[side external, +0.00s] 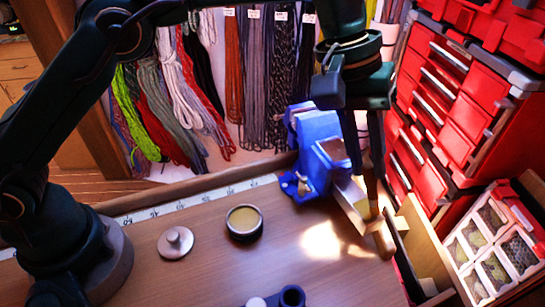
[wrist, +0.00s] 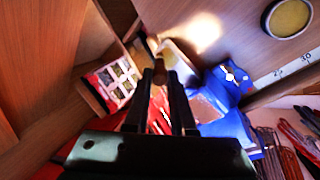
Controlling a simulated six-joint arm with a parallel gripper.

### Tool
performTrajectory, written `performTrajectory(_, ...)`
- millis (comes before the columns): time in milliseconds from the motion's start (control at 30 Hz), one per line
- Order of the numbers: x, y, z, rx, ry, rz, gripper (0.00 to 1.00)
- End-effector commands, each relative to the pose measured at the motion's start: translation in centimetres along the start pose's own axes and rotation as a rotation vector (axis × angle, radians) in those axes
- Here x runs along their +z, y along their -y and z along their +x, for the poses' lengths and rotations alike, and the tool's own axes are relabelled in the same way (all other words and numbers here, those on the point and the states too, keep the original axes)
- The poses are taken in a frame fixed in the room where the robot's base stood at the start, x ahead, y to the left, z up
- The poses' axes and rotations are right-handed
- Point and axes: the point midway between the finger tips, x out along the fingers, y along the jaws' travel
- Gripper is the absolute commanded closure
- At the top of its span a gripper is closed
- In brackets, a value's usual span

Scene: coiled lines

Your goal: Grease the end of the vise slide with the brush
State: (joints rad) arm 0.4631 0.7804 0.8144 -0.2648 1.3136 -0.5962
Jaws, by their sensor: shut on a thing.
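The blue vise (side external: 318,150) stands at the back right of the bench, and its pale slide (side external: 352,203) sticks out toward the front right. The vise also shows in the wrist view (wrist: 228,124). My gripper (side external: 374,190) points down over the slide's outer end, shut on the slim brown brush (side external: 372,194). The brush shows between the fingertips in the wrist view (wrist: 160,72), close to the slide's end. I cannot tell whether its bristles touch the slide. An open round tin of yellowish grease (side external: 244,221) sits on the bench; it shows in the wrist view too (wrist: 288,17).
A round metal lid (side external: 176,242) lies left of the tin. A dark blue item (side external: 291,297) is at the front edge. Red drawer cabinets (side external: 450,100) and a compartment box (side external: 492,246) stand at the right. Coiled lines (side external: 255,80) hang behind.

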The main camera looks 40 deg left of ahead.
Motion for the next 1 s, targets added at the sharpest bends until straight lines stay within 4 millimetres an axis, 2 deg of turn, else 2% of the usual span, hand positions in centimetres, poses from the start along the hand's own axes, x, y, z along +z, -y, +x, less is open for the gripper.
performTrajectory(333, 0.1, -0.1, 0.0, 0.0, -0.001, 0.0, 1.0)
performTrajectory(700, -0.2, 1.1, -0.4, 0.001, -0.001, 0.0, 1.0)
performTrajectory(1000, -0.2, 1.1, -0.4, 0.0, -0.001, 0.0, 1.0)
